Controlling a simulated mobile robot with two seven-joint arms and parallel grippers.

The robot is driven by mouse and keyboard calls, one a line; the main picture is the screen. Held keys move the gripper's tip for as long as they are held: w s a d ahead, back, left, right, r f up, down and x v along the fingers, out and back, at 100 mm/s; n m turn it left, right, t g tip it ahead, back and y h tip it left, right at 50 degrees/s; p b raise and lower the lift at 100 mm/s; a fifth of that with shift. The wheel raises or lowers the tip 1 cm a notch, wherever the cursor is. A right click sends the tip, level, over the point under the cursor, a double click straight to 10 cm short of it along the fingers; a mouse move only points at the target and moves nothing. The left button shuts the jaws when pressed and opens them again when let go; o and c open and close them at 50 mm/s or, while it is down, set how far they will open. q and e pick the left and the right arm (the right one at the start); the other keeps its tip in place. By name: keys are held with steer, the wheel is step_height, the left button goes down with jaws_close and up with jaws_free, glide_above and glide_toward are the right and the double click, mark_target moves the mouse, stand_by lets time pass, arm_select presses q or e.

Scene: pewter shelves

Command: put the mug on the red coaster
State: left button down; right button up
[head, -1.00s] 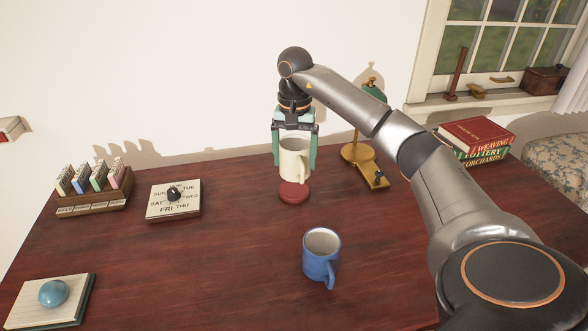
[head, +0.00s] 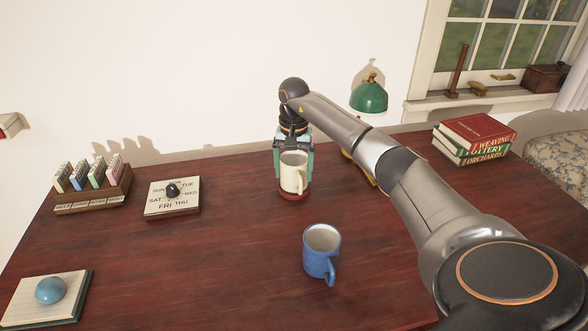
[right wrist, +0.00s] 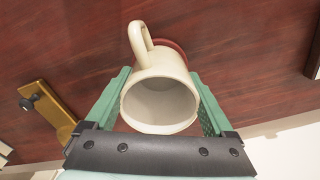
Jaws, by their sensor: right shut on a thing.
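The cream mug (head: 293,175) is upright over the red coaster (head: 294,196) toward the back of the table. It looks to be on the coaster or just above it; I cannot tell which. My right gripper (head: 293,168) is shut on the mug, with one green finger on each side. In the right wrist view the mug (right wrist: 160,98) sits between the fingers, its handle pointing away from the gripper, and only an edge of the red coaster (right wrist: 178,46) shows behind it. A blue mug (head: 321,253) stands nearer on the table. My left gripper is not in view.
A green lamp (head: 369,97) stands right behind my arm. Books (head: 474,138) are at the back right. A day dial board (head: 172,197), a card rack (head: 92,190) and a notebook with a blue stone (head: 50,291) lie left. The front middle is mostly clear.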

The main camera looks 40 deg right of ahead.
steer(key=o, duration=1.4)
steer(key=shift+f, duration=0.15)
steer(key=shift+o, duration=0.2)
step_height(320, 180, up, 12)
steer(key=p, duration=0.2)
